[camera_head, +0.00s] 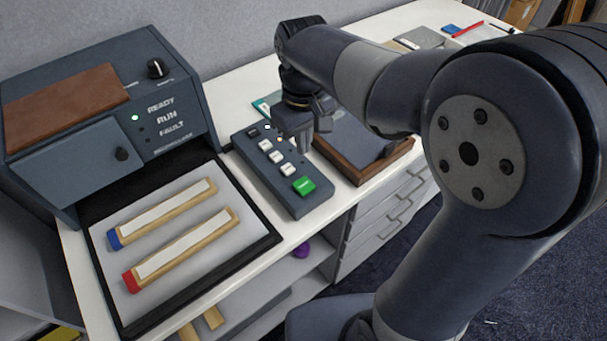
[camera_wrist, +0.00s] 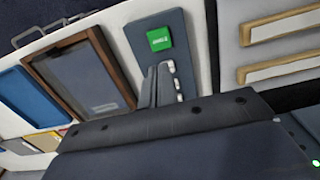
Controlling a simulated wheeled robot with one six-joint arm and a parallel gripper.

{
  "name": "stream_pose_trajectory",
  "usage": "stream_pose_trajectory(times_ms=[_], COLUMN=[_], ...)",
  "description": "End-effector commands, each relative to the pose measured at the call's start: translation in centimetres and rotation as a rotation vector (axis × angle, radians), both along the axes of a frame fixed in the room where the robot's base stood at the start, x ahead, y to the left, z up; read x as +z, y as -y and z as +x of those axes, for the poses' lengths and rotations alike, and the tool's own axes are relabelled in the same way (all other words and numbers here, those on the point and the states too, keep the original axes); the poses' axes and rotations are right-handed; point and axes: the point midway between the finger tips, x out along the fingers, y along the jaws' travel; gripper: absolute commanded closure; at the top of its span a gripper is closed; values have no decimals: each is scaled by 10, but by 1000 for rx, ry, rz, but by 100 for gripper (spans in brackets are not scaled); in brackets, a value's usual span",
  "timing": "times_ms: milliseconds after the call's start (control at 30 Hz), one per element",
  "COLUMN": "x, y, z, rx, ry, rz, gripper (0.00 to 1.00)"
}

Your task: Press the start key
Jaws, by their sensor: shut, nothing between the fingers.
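The keypad (camera_head: 310,206) is a dark slab on the white table, with a green key (camera_head: 304,186) at its near end and several white keys (camera_head: 275,157) in a row behind it. The label on the green key is too small to read. My gripper (camera_head: 304,146) is shut and empty, above the keypad's right side near the white keys. In the wrist view the green key (camera_wrist: 159,39) lies beyond the tips of my gripper (camera_wrist: 160,68), apart from them in the picture. The fingers hide part of the keypad there.
Left of the keypad stands a dark machine (camera_head: 185,75) with a green light by READY. In front of it a tray (camera_head: 270,240) holds two wooden bars with blue and red ends. A wood-framed box (camera_head: 345,165) stands close right of the keypad.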

Motion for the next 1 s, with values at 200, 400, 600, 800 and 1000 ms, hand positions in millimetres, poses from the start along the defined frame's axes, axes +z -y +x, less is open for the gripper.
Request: stream_pose_trajectory(times_ms=[200,400,600,800,1000], x=[-49,-87,-109,-115,-115], y=[0,0,0,0,0], z=[-1,-1,0,0,0], rx=[0,0,0,0,0], ry=[-8,-6,-3,0,0], rz=[-3,-2,-1,0,0], gripper=[100,100,100,100,100])
